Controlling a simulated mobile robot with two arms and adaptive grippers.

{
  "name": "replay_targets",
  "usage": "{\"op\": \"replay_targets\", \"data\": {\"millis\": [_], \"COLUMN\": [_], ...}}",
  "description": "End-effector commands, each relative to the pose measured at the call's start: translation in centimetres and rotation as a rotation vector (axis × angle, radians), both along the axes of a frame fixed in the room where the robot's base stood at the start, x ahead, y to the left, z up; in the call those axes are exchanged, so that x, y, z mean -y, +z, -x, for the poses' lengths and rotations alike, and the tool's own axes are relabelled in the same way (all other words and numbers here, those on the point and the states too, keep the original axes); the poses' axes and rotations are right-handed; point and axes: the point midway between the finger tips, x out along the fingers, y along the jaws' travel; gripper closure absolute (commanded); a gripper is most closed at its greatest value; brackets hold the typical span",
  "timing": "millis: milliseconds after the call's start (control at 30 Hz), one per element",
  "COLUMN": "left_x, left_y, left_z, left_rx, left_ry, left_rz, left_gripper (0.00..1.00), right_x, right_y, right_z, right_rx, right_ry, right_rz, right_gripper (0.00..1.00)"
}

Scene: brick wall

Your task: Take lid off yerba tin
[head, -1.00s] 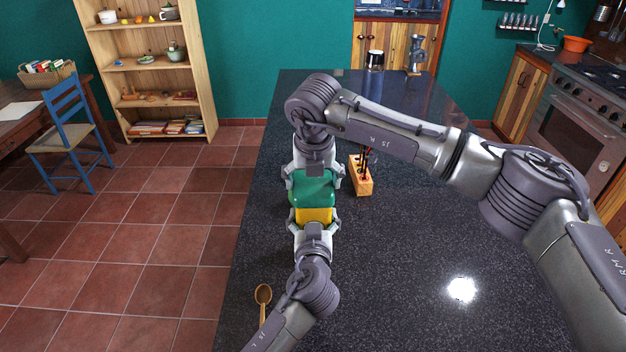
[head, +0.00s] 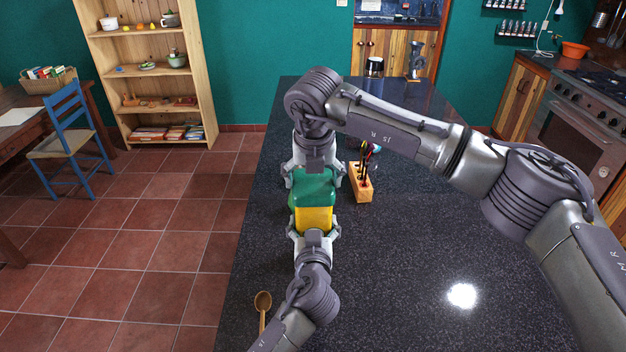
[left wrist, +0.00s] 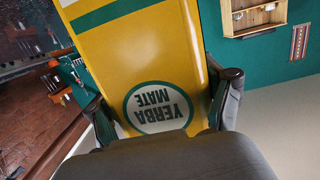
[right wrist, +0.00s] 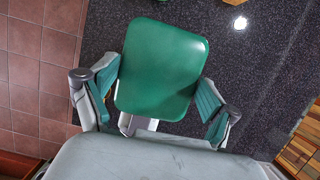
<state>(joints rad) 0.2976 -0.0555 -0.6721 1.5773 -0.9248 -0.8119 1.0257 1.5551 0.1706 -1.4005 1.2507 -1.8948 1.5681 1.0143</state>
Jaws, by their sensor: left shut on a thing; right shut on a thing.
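The yerba tin has a yellow body (head: 314,219) and a green lid (head: 312,187), above the dark counter's left part. My left gripper (head: 314,236) is shut on the yellow body from the near side. In the left wrist view the body (left wrist: 140,50) fills the space between the fingers, with its "YERBA MATE" label upside down. My right gripper (head: 314,176) is shut on the green lid from the far side. In the right wrist view the lid (right wrist: 162,70) lies between the finger pads. Whether a gap separates lid and body is hidden.
A wooden block (head: 361,188) with several utensils stands just right of the tin. A wooden spoon (head: 262,303) lies at the near left of the counter (head: 420,260). The counter's left edge is close to the tin. The right part is clear under my right arm.

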Motion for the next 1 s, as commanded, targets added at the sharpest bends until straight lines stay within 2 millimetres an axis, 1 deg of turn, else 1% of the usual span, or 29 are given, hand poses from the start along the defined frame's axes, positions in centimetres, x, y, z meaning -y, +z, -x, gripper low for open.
{"op": "replay_targets", "data": {"millis": [33,167,233,500,733,767,800,867,900,1000], "left_x": [0.0,0.0,0.0,0.0,0.0,0.0,0.0,0.0,0.0,0.0], "left_y": [-0.4,-0.4,-0.4,-0.4,-0.4,-0.4,-0.4,-0.3,-0.3,-0.2], "left_z": [0.1,0.1,0.1,0.1,0.1,0.1,0.1,0.1,0.1,0.0], "left_rx": [-0.009,-0.009,-0.008,-0.009,-0.008,-0.008,-0.008,-0.007,-0.006,-0.004], "left_ry": [-0.001,-0.001,-0.001,-0.001,-0.001,-0.001,-0.001,-0.001,-0.001,-0.001], "left_rz": [0.002,0.002,0.002,0.002,0.002,0.003,0.002,0.002,0.002,0.001], "left_gripper": [0.82,0.82,0.82,0.82,0.82,0.18,0.12,0.02,0.0,0.0], "right_x": [0.0,0.0,0.0,0.0,0.0,0.0,0.0,0.0,0.0,0.0], "right_y": [0.0,0.1,0.6,3.7,4.0,4.0,4.0,4.0,4.0,4.0], "right_z": [0.0,0.0,0.0,-0.1,0.0,0.0,0.0,0.0,0.0,0.0], "right_rx": [0.0,0.001,0.002,0.002,0.0,0.0,0.0,0.0,0.0,0.0], "right_ry": [0.0,0.0,0.0,0.0,0.0,0.0,0.0,0.0,0.0,0.0], "right_rz": [0.0,0.0,0.0,0.001,0.0,0.0,0.0,0.0,0.0,0.0], "right_gripper": [0.55,0.55,0.55,0.55,0.55,0.55,0.55,0.55,0.55,0.55]}}
